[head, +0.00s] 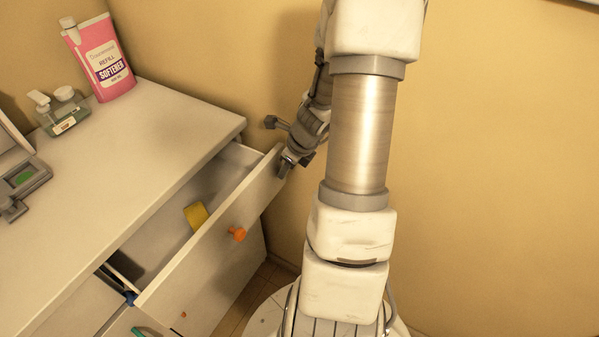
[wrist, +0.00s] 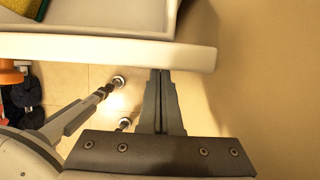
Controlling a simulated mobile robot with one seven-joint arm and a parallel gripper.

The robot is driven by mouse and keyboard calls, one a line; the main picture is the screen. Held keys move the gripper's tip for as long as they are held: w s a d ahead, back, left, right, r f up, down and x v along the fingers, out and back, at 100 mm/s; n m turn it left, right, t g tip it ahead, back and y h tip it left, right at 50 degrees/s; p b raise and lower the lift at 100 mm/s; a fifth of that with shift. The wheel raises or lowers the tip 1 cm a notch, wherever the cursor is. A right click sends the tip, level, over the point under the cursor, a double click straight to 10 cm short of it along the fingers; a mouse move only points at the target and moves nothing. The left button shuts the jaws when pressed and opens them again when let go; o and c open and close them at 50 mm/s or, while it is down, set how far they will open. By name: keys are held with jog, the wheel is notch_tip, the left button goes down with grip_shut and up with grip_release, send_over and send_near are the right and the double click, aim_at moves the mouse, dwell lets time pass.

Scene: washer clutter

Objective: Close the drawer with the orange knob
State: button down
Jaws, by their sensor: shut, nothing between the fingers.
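The white drawer (head: 220,235) with the orange knob (head: 237,233) stands pulled out from the white cabinet. A yellow item (head: 196,215) lies inside it. My gripper (head: 284,163) is at the far end of the drawer's front panel, to the right of the orange knob. In the wrist view my gripper (wrist: 161,75) has its fingers together with nothing between them. Its tips are at the edge of the drawer front (wrist: 100,48); I cannot tell whether they touch. The orange knob (wrist: 10,75) shows at the left edge of the wrist view.
On the cabinet top (head: 150,130) stand a pink softener pouch (head: 102,58) and a greenish bottle (head: 62,115). A grey device (head: 25,180) is at the left. A blue knob (head: 130,298) and a teal handle (head: 140,332) show low on the cabinet. A yellow wall (head: 500,150) is behind my arm.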

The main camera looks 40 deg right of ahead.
aim_at(245, 147)
jog(key=w+a+p, duration=0.1)
jog(key=w+p, duration=0.1)
jog(key=w, duration=0.2)
jog(key=w+a+p, duration=0.1)
jog(key=w, duration=0.3)
jog(key=w+a+p, duration=0.2)
jog(key=w, duration=0.2)
jog(key=shift+w+r+p, duration=0.1)
jog(key=shift+w+p, duration=0.2)
jog(key=shift+a, duration=0.1)
